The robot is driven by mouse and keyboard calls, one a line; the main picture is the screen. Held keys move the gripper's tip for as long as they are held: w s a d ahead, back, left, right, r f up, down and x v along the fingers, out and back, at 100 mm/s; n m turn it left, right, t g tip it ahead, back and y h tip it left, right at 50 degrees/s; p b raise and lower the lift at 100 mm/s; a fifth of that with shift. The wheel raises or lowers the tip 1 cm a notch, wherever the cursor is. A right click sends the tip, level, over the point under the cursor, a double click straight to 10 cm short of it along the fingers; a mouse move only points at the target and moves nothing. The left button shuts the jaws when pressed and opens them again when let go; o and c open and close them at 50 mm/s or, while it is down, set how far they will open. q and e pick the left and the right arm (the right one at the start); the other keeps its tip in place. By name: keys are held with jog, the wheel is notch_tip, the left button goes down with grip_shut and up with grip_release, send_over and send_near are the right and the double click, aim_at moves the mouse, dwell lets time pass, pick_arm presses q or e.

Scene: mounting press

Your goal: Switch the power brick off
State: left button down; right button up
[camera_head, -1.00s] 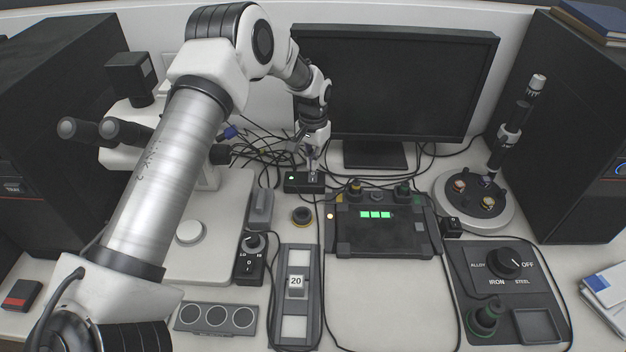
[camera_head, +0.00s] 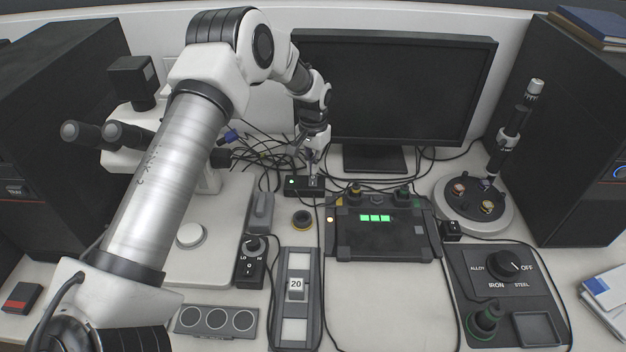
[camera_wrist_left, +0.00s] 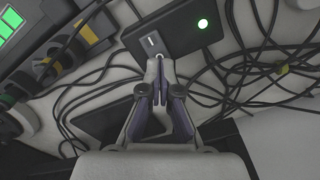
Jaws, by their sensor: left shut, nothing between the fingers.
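The power brick (camera_head: 297,186) is a small black box below the monitor's left side, among cables. My right gripper is not in view.
A tangle of black cables (camera_head: 262,150) lies behind and left of the brick. The monitor (camera_head: 395,85) stands behind. A control box (camera_head: 385,240) with green display squares sits in front and right. A microscope-like device (camera_head: 185,232) stands left.

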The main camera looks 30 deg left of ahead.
aim_at(313, 177)
pick_arm(q)
jog(key=shift+s+f+b, duration=0.1)
jog(key=shift+f+b, duration=0.45)
jog(key=shift+f, duration=0.65)
dwell(0.8)
notch_tip(313, 177, up, 2)
jog(key=shift+r+p, duration=0.1)
jog(key=shift+p, duration=0.95)
notch_tip(313, 177, up, 3)
jog(key=shift+f+p, duration=0.15)
jog(key=shift+p, duration=0.85)
jog(key=shift+r+p, duration=0.9)
jog(key=shift+r, duration=0.2)
jog(key=shift+f, duration=0.1)
